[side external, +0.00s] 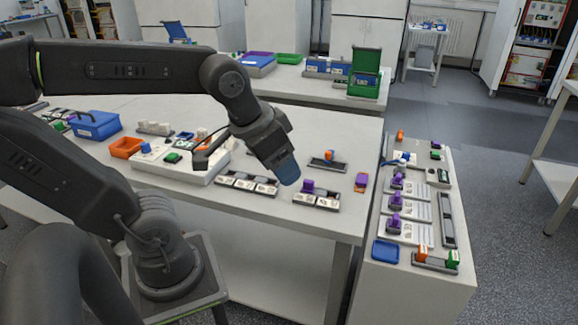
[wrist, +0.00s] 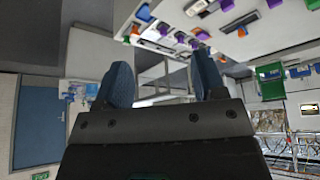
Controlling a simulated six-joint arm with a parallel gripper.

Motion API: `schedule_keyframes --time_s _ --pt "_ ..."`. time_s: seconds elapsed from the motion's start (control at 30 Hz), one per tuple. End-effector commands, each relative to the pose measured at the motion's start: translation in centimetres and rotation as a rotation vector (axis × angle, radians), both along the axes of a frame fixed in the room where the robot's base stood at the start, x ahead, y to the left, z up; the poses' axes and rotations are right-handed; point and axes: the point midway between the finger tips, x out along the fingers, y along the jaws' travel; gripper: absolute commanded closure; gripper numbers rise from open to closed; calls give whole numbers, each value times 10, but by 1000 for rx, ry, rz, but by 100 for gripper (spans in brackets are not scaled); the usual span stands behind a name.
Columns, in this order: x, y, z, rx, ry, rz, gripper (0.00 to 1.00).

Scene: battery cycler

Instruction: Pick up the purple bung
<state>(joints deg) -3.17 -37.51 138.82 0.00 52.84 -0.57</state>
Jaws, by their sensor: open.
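Several purple pieces are in view, and I cannot tell for certain which is the bung. In the side view one purple piece (side external: 308,187) stands in a black-edged rack (side external: 316,201) near the table's front edge. A purple-and-orange block (side external: 361,182) stands to its right. More purple pieces (side external: 396,201) stand on white plates on the right bench. My gripper (side external: 287,173) has blue fingers, is open and points down above the table, left of the rack. In the wrist view my gripper (wrist: 165,82) has nothing between its fingers; small purple pieces (wrist: 200,34) show beyond.
A second rack (side external: 246,184) lies by the gripper, beside a white board (side external: 165,167) with several fittings. A holder with an orange piece (side external: 329,156) is behind. The right bench also has a blue tray (side external: 385,251). A gap separates table and bench.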

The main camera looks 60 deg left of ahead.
Motion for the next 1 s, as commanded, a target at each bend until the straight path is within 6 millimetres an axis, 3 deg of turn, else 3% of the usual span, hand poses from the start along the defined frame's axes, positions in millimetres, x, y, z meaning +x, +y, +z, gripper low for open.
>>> schedule_keyframes --time_s 0.27,0.5,0.6,0.73,0.83,1.0 --pt "88 79 8 -43 169 272 36" --pt "145 181 -21 -110 309 507 36" --pt "157 222 -39 -139 356 591 36" --pt "164 261 -60 -169 399 667 36" --pt "165 278 -69 -182 416 698 36" --pt "165 284 -86 -189 426 710 36"
